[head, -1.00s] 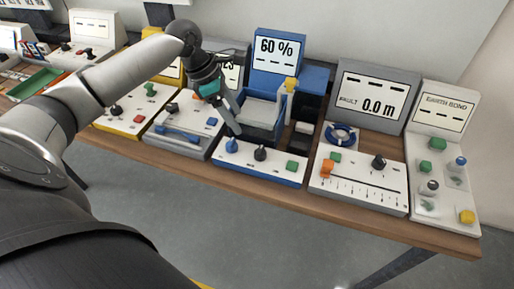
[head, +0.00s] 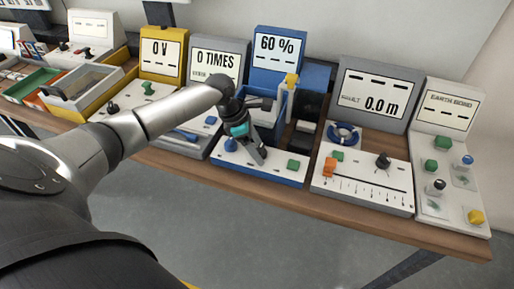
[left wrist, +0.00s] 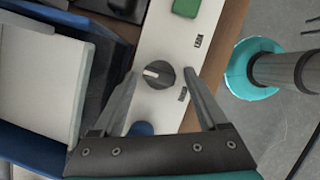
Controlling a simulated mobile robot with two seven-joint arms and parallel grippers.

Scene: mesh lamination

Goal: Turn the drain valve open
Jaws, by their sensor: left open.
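The blue station (head: 229,160) with the 60 % display has a black rotary knob with a white pointer mark. I take this knob as the drain valve, but its labels are too small to read. In the left wrist view the black knob (left wrist: 162,80) lies between my fingertips, with a gap on each side. My left gripper (head: 257,157) is open and points down over the station's white front panel. It also shows in the left wrist view (left wrist: 160,73). In the head view the fingers mostly hide the knob. My right gripper is not in view.
A blue knob (head: 231,145) sits left of the fingers and a green button (head: 293,165) sits right. A tank with a yellow part (head: 291,80) stands behind. Neighbouring stations, with an orange slider (head: 330,166) to the right, flank it closely. Floor lies beyond the table edge.

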